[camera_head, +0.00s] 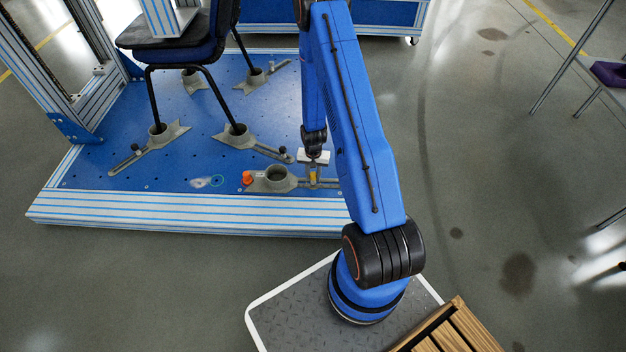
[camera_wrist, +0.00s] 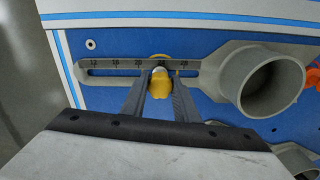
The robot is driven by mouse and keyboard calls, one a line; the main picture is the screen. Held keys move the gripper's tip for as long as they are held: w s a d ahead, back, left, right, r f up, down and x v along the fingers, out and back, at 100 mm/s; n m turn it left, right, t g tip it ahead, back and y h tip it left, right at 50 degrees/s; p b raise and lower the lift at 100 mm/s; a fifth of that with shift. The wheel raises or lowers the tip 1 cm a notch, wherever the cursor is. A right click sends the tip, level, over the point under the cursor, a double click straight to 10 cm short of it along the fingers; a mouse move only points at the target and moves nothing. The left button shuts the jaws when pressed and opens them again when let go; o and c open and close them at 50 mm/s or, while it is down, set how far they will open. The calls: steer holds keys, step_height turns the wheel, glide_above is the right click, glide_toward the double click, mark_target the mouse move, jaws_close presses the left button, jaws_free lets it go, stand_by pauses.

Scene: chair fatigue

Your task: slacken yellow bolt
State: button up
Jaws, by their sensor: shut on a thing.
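The yellow bolt (camera_wrist: 160,84) sits in the slot of a grey bracket with a numbered scale (camera_wrist: 110,66), in the wrist view. My gripper (camera_wrist: 160,80) is over it, with its two fingers shut on the bolt's sides. In the head view my gripper (camera_head: 313,176) points down at the blue platform's front edge. The yellow bolt (camera_head: 313,176) shows only as a small patch between the fingers there. The bracket's round grey cup (camera_head: 276,174) is empty and lies to the left of the bolt in the head view.
An orange knob (camera_head: 247,178) stands beside the cup. A black chair (camera_head: 180,55) stands on the blue platform (camera_head: 100,165), its legs in similar grey cups. A metal frame (camera_head: 60,80) rises at the left. Open floor lies to the right.

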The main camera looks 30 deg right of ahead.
steer(key=n, duration=0.3)
steer(key=shift+n, duration=0.3)
steer(key=n, duration=0.4)
stand_by(0.5)
steer(key=n, duration=0.4)
stand_by(0.4)
steer(key=shift+n, duration=2)
